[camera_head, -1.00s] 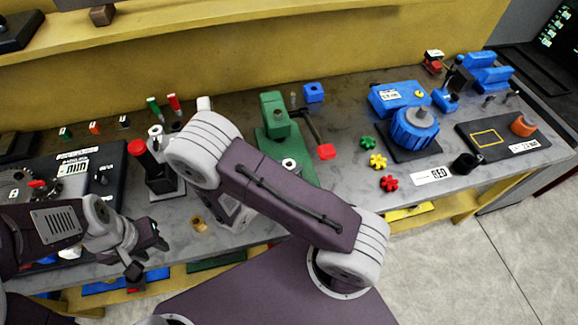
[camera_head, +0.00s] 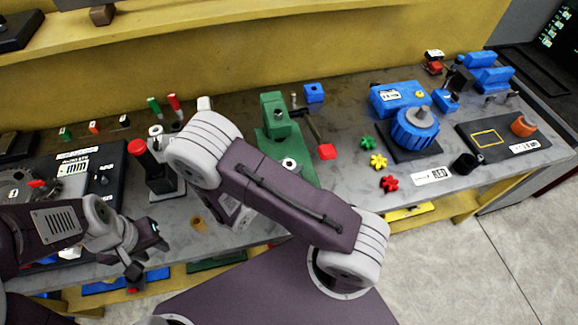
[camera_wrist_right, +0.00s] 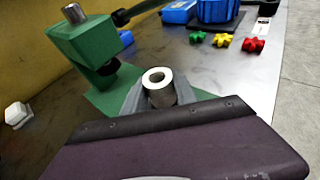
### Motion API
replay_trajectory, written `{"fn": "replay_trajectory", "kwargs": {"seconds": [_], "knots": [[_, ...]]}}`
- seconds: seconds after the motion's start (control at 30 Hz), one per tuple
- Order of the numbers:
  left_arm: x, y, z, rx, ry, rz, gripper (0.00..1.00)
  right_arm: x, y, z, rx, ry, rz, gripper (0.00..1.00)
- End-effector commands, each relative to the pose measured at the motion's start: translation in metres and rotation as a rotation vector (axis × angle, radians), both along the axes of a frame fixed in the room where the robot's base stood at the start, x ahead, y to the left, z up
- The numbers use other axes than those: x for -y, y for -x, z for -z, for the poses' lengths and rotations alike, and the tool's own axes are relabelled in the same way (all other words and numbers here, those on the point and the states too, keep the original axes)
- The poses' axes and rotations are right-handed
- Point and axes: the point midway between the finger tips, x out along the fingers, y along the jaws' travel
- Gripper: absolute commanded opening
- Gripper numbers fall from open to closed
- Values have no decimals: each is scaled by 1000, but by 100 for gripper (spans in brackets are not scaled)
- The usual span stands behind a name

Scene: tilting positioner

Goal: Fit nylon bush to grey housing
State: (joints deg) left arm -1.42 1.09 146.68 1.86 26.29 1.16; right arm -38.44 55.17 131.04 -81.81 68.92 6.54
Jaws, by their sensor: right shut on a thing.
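In the right wrist view a pale cylinder with a white ring top and a dark bore (camera_wrist_right: 158,78) stands upright between the fingers of my right gripper (camera_wrist_right: 160,94), which is shut on it. It is over the green press base, below and to the right of the press head (camera_wrist_right: 88,42). Its white ring also shows in the head view (camera_head: 289,164). I cannot tell whether it is the nylon bush alone or the bush with the grey housing. My right gripper is mostly hidden by its arm in the head view. My left gripper (camera_head: 156,238) hangs at the bench's front edge; its opening is unclear.
The green press (camera_head: 275,115) has a red-tipped lever (camera_head: 326,152). A brass-coloured bush (camera_head: 198,223) lies near the front edge. A red-topped post (camera_head: 137,147) stands on the left. Green, yellow and red (camera_head: 389,184) star knobs lie right of the press, beside the blue positioner (camera_head: 414,128).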

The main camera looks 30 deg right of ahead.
Motion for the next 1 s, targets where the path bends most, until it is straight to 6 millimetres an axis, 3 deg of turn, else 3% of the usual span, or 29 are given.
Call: {"fn": "replay_trajectory", "kwargs": {"seconds": [0.97, 1.0], "knots": [[0, 0, 18, 0, 0, 0, 36, 0, 0, 21, 0, 1, 0, 0], [0, 0, 17, 0, 0, 0, 36, 0, 0, 19, 0, 0, 0, 45]]}}
